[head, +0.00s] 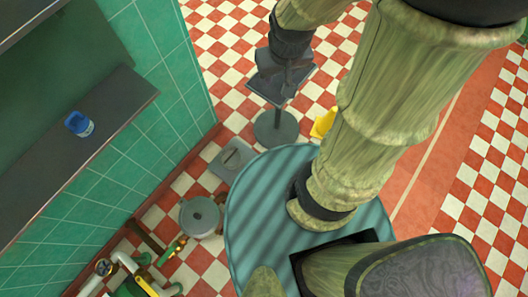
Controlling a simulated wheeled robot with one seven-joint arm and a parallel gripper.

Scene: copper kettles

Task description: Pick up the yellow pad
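A small yellow thing (323,122) shows on the checkered floor just left of my arm, which covers part of it. It is the only yellow thing there that could be the pad, but I cannot make out its full shape. My gripper (287,68) hangs at the top middle, over a dark square-topped stand (262,86) with a round base (275,128). The yellow thing lies below and right of my gripper in the picture, apart from it. The fingers are small and dark against the stand top, so their opening is unclear.
A blue container (79,124) stands on a grey shelf (105,112) at the left, along a green tiled wall (150,45). A grey round lidded vessel (200,214), a grey floor plate (231,158) and pipes with valves (128,262) occupy the lower left. Checkered floor (235,50) is open behind.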

